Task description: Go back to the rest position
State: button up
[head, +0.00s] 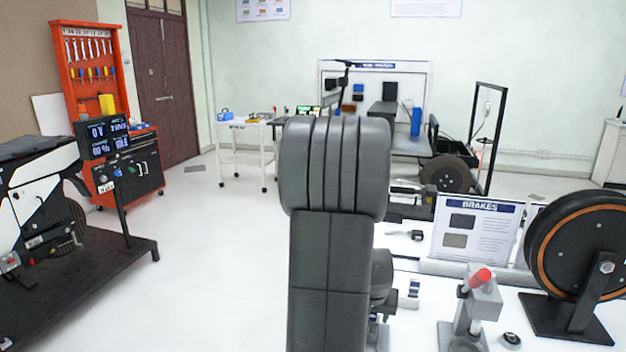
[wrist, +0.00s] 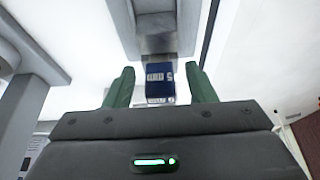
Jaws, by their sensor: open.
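In the wrist view my gripper (wrist: 160,72) is open, its two green fingers spread apart. A small blue box with white lettering (wrist: 160,80) shows between the fingers, with a gap on each side, so nothing is gripped. The box stands against a grey block or holder (wrist: 157,35). In the head view my dark arm fills the middle and my gripper cannot be made out behind it. A small blue-and-white item (head: 414,288) shows on the bench just right of my arm; I cannot tell if it is the same box.
The white bench at right carries a brakes board (head: 474,230), a grey stand with a red knob (head: 478,300) and a large wheel on a stand (head: 580,262). A red tool cart (head: 90,70) and a black platform (head: 100,275) are at left. Clear floor lies between.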

jog(key=p+v, duration=0.2)
jog(key=v, duration=1.1)
jog(key=b+x, duration=0.2)
jog(key=x, duration=1.1)
jog(key=shift+f, duration=0.1)
notch_tip(320, 180, up, 5)
jog(key=p, duration=0.5)
jog(key=shift+w+r, duration=0.1)
jog(key=shift+r, duration=0.1)
jog(key=shift+r+p, duration=0.7)
jog(key=shift+p, duration=0.1)
